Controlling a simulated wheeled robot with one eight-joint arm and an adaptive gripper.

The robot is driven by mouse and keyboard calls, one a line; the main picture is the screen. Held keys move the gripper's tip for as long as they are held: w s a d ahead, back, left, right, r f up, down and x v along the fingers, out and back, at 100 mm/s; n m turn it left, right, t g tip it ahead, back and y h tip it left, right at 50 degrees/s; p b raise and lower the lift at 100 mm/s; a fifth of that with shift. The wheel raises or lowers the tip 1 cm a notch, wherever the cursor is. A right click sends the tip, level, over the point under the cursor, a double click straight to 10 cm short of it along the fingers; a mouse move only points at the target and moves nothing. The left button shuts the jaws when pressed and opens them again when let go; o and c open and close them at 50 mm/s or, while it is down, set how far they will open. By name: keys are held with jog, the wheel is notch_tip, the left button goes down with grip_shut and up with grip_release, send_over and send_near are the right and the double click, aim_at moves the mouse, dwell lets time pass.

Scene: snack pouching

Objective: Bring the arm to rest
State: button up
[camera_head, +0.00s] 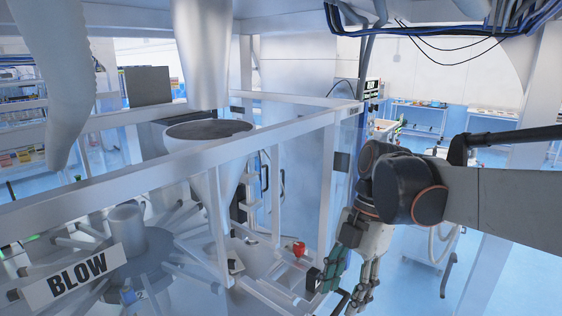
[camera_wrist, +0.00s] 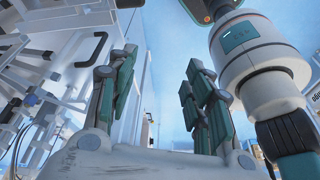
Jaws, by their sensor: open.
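My gripper (camera_head: 345,292) hangs down at the end of my arm, to the right of the machine's frame in the head view. In the wrist view, my gripper's fingers (camera_wrist: 162,62) stand well apart, with nothing between them. The gripper is open and empty. My grey arm reaches in from the right, bent at a dark joint above the gripper. In the head view, the fingers appear close to the machine's front edge; I cannot tell the exact gap.
Blue cables (camera_head: 440,20) hang overhead. Open blue floor (camera_head: 400,290) and a far bench (camera_head: 420,118) lie to the right.

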jog(key=s+d+f+m+t+h+b, duration=0.1)
jog(key=s+d+f+m+t+b, duration=0.1)
jog(key=f+m+b, duration=0.4)
jog(key=s+d+f+m+t+h+b, duration=0.1)
jog(key=s+d+f+m+t+b, duration=0.2)
jog(key=f+m+b, duration=0.4)
jog(key=s+d+f+m+t+b, duration=0.2)
jog(key=f+m+b, duration=0.4)
jog(key=f+m, duration=0.5)
jog(key=d+m+t, duration=0.1)
jog(key=t, duration=0.1)
jog(key=shift+s+t+h, duration=0.2)
jog(key=shift+t+h, duration=0.1)
jog(key=shift+h, duration=0.1)
jog(key=shift+o, duration=0.4)
